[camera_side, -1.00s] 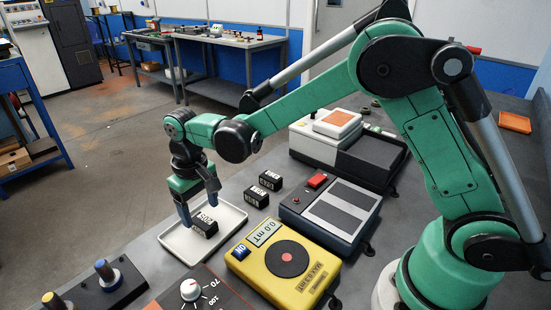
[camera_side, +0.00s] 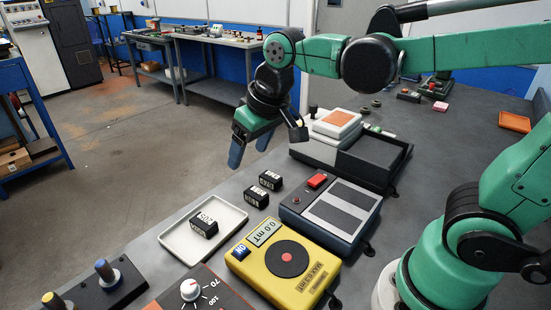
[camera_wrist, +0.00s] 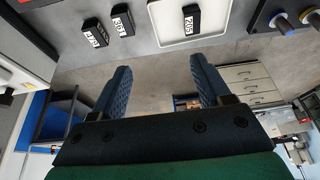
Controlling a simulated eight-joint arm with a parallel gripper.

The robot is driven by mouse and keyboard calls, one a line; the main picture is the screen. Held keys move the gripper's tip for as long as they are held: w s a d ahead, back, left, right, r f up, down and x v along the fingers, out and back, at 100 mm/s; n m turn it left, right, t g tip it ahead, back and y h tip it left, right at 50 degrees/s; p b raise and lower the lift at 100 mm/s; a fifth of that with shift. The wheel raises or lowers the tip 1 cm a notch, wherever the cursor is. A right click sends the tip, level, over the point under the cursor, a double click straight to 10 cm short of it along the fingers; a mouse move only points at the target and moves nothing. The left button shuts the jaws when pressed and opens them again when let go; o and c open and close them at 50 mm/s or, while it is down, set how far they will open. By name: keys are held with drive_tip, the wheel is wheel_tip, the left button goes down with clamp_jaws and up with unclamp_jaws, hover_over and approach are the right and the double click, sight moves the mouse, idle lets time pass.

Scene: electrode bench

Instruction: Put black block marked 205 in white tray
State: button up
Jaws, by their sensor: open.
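The black block marked 205 (camera_side: 204,224) lies in the white tray (camera_side: 172,238), near its right part, with its label showing. In the wrist view the block (camera_wrist: 191,19) also rests inside the tray (camera_wrist: 228,20). My gripper (camera_side: 250,158) is open and empty. It is raised above and behind the tray, clear of the block. In the wrist view its two blue fingers (camera_wrist: 160,78) are spread apart with nothing between them.
Two other black blocks (camera_side: 257,196) (camera_side: 270,180) stand right of the tray. A yellow meter (camera_side: 283,262), a blue-grey device with a red button (camera_side: 330,212) and a dial box (camera_side: 192,290) crowd the bench. Two knobbed posts (camera_side: 106,270) stand front left.

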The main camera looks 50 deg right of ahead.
drive_tip(key=s+d+f+t, duration=0.2)
drive_tip(key=s+d, duration=0.1)
drive_tip(key=s, duration=0.2)
drive_tip(key=shift+f+t, duration=0.25)
drive_tip(key=shift+t, duration=0.15)
